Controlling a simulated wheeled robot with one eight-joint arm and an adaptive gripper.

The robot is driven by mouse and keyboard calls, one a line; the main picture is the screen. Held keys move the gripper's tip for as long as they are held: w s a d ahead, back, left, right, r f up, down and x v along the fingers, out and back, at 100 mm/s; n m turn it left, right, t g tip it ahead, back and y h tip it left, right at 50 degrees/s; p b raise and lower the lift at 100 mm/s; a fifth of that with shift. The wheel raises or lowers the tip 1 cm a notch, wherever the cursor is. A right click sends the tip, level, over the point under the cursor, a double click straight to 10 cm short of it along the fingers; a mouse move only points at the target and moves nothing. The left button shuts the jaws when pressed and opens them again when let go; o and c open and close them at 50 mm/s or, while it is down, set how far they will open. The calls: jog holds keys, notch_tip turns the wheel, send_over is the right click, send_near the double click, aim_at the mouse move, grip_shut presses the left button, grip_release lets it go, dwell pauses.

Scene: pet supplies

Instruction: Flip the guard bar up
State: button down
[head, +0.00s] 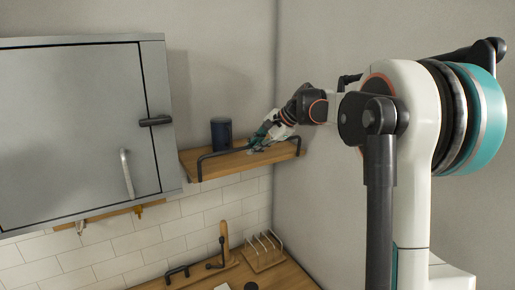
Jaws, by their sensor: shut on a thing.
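The guard bar (221,153) is a thin dark rail along the front of a wooden wall shelf (232,167). In the head view its bent ends rise from the shelf's front edge and its long part runs above the board. My gripper (254,147) reaches in from the right and is shut on the guard bar near its middle. The fingertips are small here and partly hide the bar where they meet it. A dark blue canister (221,133) stands on the shelf behind the bar, left of my gripper.
A grey wall cabinet (75,125) with a black latch (155,121) and a pale handle (127,174) hangs to the left. Below is a wooden counter (285,276) with a wooden rack (264,252). A bare wall (330,200) stands close on the right.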

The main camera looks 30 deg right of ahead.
jog(key=shift+w, duration=0.3)
jog(key=shift+w+r, duration=0.1)
dwell(0.3)
jog(key=c, duration=1.7)
grip_release()
jog(key=shift+w, duration=0.1)
jog(key=shift+o, duration=0.2)
jog(key=v, duration=1.2)
jog(key=shift+f, duration=0.25)
